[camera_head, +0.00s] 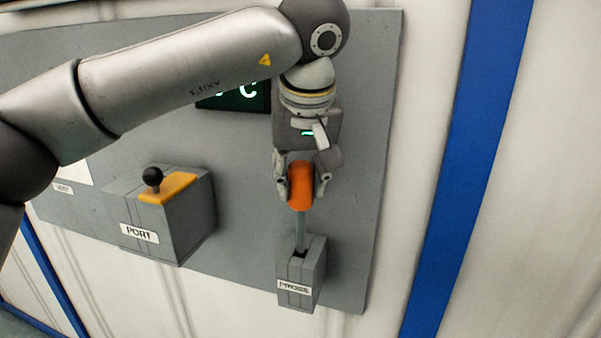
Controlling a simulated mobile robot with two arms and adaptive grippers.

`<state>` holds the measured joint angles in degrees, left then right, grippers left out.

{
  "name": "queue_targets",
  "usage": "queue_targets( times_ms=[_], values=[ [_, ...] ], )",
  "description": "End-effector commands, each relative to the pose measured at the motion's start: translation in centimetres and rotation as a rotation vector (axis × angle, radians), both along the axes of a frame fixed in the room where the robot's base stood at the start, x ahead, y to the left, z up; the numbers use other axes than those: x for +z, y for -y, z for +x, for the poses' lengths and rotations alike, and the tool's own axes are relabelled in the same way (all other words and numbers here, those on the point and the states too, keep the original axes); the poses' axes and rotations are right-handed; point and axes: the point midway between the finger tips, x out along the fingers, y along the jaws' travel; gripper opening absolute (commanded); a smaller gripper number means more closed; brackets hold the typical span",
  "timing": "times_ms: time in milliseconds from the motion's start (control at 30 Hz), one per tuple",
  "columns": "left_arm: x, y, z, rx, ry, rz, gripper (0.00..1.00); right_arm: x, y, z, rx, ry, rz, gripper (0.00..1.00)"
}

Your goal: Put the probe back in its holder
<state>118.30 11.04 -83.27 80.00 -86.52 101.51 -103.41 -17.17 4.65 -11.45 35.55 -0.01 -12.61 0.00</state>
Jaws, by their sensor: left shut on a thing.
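The probe (300,187) has an orange handle and a thin grey shaft pointing down. My left gripper (301,190) is shut on the orange handle, with one finger on each side. The holder (301,276) is a grey box labelled "PROBE" on the wall panel, with a dark opening in its top. The shaft's lower end meets this opening; I cannot tell how deep it sits in it. The probe is close to upright above the holder. My right gripper is not in view.
The grey panel (240,225) is mounted on a white wall with blue stripes. To the left is a grey box labelled "PORT" (155,220) with a black-knobbed lever (153,178) on a yellow plate. A dark display (245,97) is partly hidden behind my left arm.

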Motion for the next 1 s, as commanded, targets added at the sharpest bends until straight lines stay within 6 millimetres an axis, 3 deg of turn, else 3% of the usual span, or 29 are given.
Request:
queue_targets(
  times_ms=[1000],
  values=[
    [-0.71, -0.01, 0.03, 0.001, 0.001, -0.001, 0.10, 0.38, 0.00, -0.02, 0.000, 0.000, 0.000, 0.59]
  ],
)
